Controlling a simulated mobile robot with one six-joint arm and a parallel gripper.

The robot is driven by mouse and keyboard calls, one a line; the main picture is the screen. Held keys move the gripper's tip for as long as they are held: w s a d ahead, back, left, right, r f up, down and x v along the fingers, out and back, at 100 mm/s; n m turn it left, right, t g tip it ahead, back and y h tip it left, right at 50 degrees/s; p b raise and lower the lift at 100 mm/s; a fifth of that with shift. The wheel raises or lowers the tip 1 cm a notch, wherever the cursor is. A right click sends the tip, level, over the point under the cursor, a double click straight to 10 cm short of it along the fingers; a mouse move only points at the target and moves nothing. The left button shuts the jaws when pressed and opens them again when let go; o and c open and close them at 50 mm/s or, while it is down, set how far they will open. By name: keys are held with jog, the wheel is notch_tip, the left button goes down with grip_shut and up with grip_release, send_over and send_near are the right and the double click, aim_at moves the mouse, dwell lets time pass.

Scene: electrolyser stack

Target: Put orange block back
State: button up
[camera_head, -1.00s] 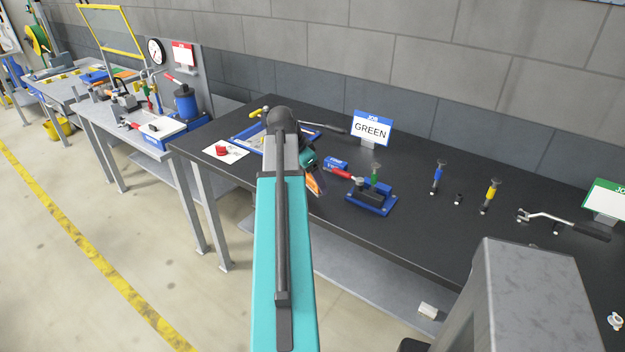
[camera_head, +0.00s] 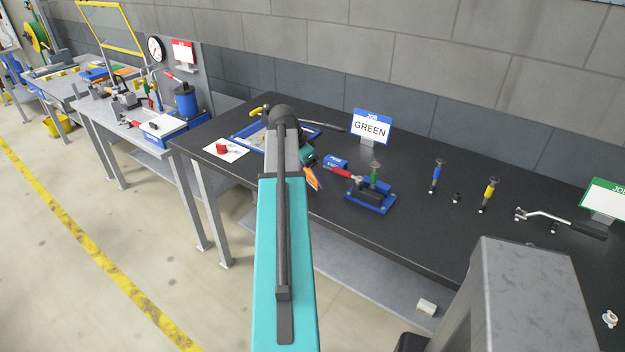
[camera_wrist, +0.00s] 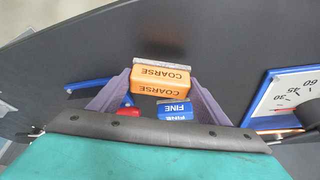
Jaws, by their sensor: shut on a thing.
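The orange block, marked COARSE (camera_wrist: 160,82), sits between the two purple fingers of my gripper (camera_wrist: 160,76) in the wrist view; the gripper is shut on it. In the head view the orange block (camera_head: 313,179) shows at the end of my arm, at the bench's front edge, left of the red-handled clamp; my arm hides part of the gripper. A blue block marked FINE (camera_wrist: 175,109) shows below the orange block in the wrist view. In the head view the blue block (camera_head: 335,162) lies on the black bench, right of my gripper.
A clamp on a blue base (camera_head: 371,199) holds a green-handled piece on the black bench (camera_head: 420,225). A GREEN job sign (camera_head: 371,128) stands behind. Blue (camera_head: 437,176) and yellow (camera_head: 488,195) pieces stand to the right. A blue-framed dial (camera_wrist: 296,100) shows in the wrist view.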

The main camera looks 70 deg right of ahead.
jog(key=shift+f+p, duration=0.45)
jog(key=shift+f, duration=0.9)
jog(key=shift+f, duration=0.15)
jog(key=o, duration=1.1)
jog(key=shift+r, duration=0.25)
jog(key=b+v, duration=0.2)
jog(key=v, duration=1)
jog(key=shift+b, duration=0.4)
jog(key=shift+f, duration=0.1)
